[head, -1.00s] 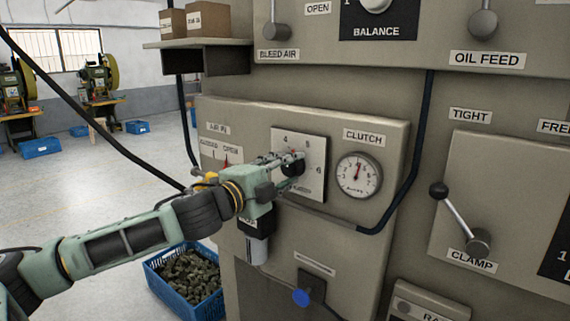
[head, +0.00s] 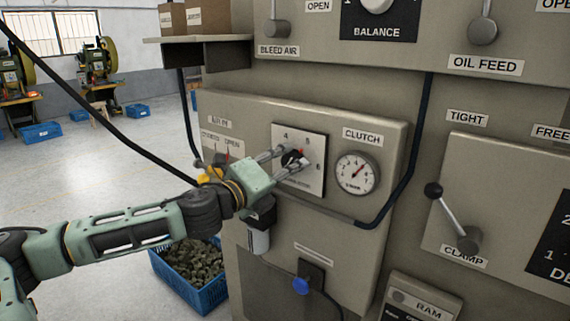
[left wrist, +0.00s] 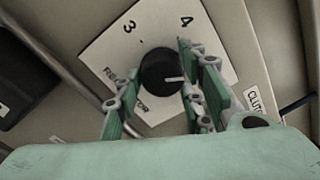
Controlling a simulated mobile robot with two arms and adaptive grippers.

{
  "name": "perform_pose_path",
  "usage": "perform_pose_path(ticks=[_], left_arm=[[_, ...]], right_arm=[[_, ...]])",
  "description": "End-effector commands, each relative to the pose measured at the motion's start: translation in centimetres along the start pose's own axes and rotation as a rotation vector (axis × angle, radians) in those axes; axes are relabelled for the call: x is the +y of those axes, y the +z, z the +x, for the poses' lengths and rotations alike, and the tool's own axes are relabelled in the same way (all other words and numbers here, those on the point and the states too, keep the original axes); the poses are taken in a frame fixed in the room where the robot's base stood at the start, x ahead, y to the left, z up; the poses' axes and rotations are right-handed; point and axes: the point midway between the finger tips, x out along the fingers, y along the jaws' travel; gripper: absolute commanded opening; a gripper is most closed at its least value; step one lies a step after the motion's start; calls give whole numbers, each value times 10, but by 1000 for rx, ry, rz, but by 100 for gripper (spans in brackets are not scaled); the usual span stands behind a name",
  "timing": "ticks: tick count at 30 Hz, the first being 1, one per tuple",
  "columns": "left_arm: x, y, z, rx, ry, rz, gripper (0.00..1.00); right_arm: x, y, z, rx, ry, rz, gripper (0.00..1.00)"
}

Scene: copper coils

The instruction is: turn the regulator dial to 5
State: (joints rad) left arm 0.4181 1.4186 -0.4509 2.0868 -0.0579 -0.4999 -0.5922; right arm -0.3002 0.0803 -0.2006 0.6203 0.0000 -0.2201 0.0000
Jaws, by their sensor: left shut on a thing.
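The regulator dial is a black knob (head: 292,158) on a white numbered plate (head: 313,182) on the machine front. My left gripper (head: 291,160) is shut on the knob, with one finger on each side of it. The left wrist view shows the knob (left wrist: 160,72) between my fingers, with 3 and 4 readable on the plate (left wrist: 152,22). There the knob's white line points right, toward one finger, which covers the plate beyond it. In the head view a red mark by the knob points up and right, toward the 5. My right gripper is not in view.
The clutch gauge (head: 357,173) is right of the dial plate, its needle tilted up and right. A dark hose (head: 412,150) runs beyond it. The clamp lever (head: 452,215) is farther right. A blue crate (head: 205,290) stands on the floor below my left arm.

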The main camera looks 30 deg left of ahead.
Motion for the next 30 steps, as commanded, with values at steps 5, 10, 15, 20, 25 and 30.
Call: perform_pose_path(ticks=[5,10,15,20,25,30], left_arm=[[6,-3,0,6,12,16,11],[7,-3,0,6,12,18,11],[7,-3,0,6,13,17,11],[6,-3,0,5,11,17,49],[4,-2,0,4,7,18,53],[3,-1,0,2,5,19,53]], right_arm=[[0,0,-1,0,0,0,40],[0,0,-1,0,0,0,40],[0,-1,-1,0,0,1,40],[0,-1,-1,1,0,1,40],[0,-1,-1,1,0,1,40],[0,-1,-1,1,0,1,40]])
